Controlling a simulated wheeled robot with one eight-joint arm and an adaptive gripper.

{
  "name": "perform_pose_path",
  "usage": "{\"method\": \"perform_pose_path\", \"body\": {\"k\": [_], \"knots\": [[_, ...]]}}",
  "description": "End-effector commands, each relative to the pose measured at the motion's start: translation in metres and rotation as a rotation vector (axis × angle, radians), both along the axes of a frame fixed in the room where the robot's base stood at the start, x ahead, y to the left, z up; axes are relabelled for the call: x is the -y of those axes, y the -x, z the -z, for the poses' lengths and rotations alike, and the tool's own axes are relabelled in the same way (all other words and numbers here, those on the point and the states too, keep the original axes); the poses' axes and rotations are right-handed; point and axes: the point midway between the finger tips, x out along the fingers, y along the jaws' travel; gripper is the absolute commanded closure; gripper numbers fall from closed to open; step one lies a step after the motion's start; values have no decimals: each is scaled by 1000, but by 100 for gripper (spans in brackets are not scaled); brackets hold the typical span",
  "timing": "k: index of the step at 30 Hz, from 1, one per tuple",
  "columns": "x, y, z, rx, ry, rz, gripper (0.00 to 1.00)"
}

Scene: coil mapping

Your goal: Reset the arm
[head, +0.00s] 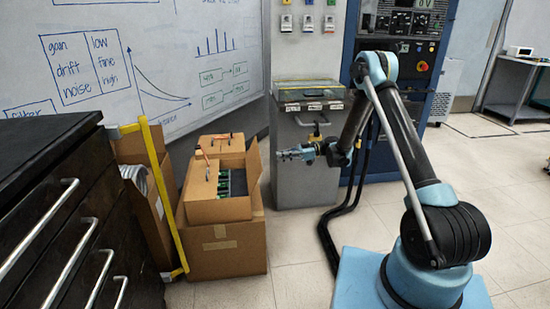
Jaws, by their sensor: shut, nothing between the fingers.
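My arm (400,130) rises from its light blue base at the lower right, bends at a high elbow, and comes down toward the left. My gripper (287,154) is at the arm's end, near the middle of the head view. It points left, level, in front of the grey cabinet and to the right of the open cardboard box. Its fingers are shut and it holds nothing. The fingertips are small in this view.
An open cardboard box (205,210) with circuit boards sits on another box. A dark drawer cabinet (45,230) with metal handles stands at the left. A grey cabinet (303,180) and a blue instrument rack (350,40) stand behind my arm. The tiled floor (300,285) is clear in front.

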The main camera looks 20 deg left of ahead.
Motion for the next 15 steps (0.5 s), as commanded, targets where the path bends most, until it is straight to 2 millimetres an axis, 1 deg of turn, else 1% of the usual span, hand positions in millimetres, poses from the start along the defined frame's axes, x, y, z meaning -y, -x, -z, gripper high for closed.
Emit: {"method": "perform_pose_path", "body": {"k": [3,10,13,15], "knots": [[9,-4,1,0,0,1,100],[15,-6,-1,-2,6,3,100],[20,-8,-10,-12,33,17,100],[26,-11,-21,-23,65,33,100]]}}
